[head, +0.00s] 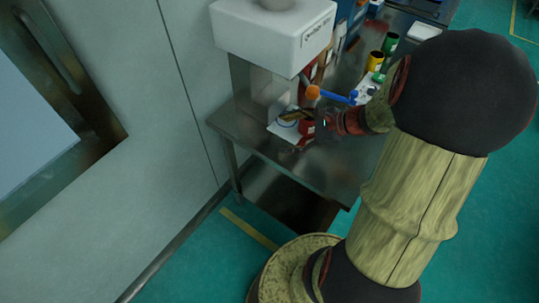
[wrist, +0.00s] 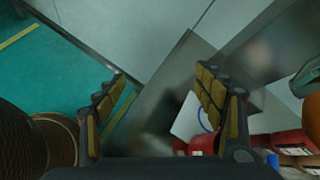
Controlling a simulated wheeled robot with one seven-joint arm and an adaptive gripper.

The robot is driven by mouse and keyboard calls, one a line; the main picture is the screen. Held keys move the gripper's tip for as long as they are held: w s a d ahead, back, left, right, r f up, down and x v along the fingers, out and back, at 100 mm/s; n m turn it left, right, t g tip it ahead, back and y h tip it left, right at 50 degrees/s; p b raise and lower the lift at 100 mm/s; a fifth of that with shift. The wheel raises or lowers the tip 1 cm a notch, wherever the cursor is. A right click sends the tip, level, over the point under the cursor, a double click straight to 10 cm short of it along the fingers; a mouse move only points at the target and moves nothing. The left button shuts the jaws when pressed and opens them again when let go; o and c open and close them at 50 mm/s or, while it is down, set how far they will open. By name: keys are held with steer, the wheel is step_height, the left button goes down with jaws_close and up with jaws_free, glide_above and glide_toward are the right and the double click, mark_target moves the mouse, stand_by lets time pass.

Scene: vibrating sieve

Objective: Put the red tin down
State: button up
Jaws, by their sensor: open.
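The red tin (head: 307,127) stands on the steel table at the edge of a white sheet with a blue ring (head: 287,124) in the head view. My gripper (head: 312,117) is right beside it and partly covers it. In the wrist view my gripper (wrist: 163,82) has its two fingers spread, with nothing between them. The white sheet (wrist: 187,120) lies behind the right finger there. A red surface (wrist: 204,143) shows low behind that finger; I cannot tell for sure that it is the red tin.
A white-topped machine (head: 270,32) stands on the steel table (head: 232,124) by the wall. An orange knob (head: 313,92) and a blue handle are close above my gripper. A yellow tin (head: 375,61) and a green tin (head: 390,43) stand farther back. Red items (wrist: 295,142) crowd the wrist view's lower right.

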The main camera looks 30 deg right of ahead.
steer(key=s+a+r+n+g+h, duration=0.1)
steer(key=s+a+r+n+g, duration=0.2)
steer(key=a+n, duration=0.35)
steer(key=s+a+r+n+g+h, duration=0.1)
steer(key=s+a+r+n+g, duration=0.2)
steer(key=a+n, duration=0.35)
steer(key=s+a+r+n+t+h, duration=0.2)
steer(key=s+r+n+t+h, duration=0.1)
steer(key=s+r+n, duration=0.4)
steer(key=shift+s+r+n+h, duration=0.15)
steer(key=shift+r+n+h, duration=0.55)
steer(key=shift+n, duration=0.9)
steer(key=shift+a, duration=0.1)
steer(key=shift+c, duration=0.2)
